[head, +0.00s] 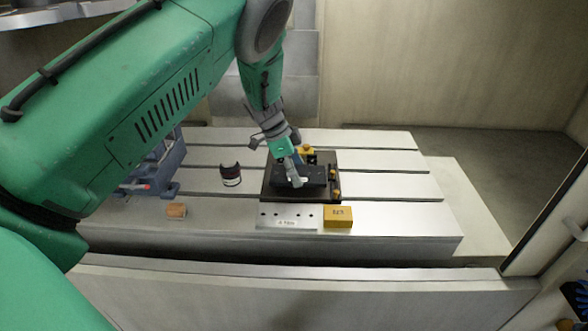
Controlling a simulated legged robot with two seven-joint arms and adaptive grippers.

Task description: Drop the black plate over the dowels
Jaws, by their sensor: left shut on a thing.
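The black plate (315,177) is in the middle of the bench, at a dark mould base (270,190). My left gripper (294,178) reaches down from above and is shut on the black plate. The plate looks roughly level and overlaps the base; I cannot tell whether it touches the base or hangs just above it. The dowels cannot be made out, as the plate and the gripper cover that area. Yellow parts show at the base's back (306,150) and right side (334,175). My right gripper is not in view.
A silver plate with holes (290,222) and a yellow block (338,216) lie in front of the base. The slotted table (395,185) is clear at right.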

